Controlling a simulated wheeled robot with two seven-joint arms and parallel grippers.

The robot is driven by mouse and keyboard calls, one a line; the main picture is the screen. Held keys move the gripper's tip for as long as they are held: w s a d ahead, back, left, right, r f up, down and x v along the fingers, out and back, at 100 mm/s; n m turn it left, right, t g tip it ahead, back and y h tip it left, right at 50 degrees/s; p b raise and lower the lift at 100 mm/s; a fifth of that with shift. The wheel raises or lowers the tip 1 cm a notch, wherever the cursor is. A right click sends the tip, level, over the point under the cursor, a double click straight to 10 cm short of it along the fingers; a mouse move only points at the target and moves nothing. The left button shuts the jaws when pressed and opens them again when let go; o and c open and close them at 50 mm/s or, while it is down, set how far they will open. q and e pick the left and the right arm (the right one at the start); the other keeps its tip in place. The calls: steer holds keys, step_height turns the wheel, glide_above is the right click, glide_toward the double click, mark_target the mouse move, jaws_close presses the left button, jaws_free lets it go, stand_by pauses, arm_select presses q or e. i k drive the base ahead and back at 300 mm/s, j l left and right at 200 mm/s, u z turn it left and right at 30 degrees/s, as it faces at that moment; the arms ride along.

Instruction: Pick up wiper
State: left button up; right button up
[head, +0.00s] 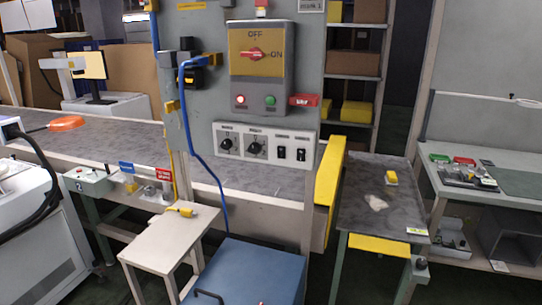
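I cannot tell for sure which object is the wiper. A crumpled pale cloth-like piece (376,202) lies flat on the dark-topped table (350,215) right of centre. A small yellow block-like object (391,177) sits just behind it on the same table. Another small yellow object (180,211) lies near the back edge of the low white table (165,240) left of centre. Neither of my grippers shows in the head view, and nothing is seen touching these objects.
A grey panel with a red rotary switch (253,53) rises in the middle. A yellow post guard (328,185) borders the dark table's left side. A blue cabinet (247,270) stands in front. A workbench (510,190) is at right; a white machine (35,225) at left.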

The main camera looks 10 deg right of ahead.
mark_target(391, 180)
steer(key=z, duration=1.25)
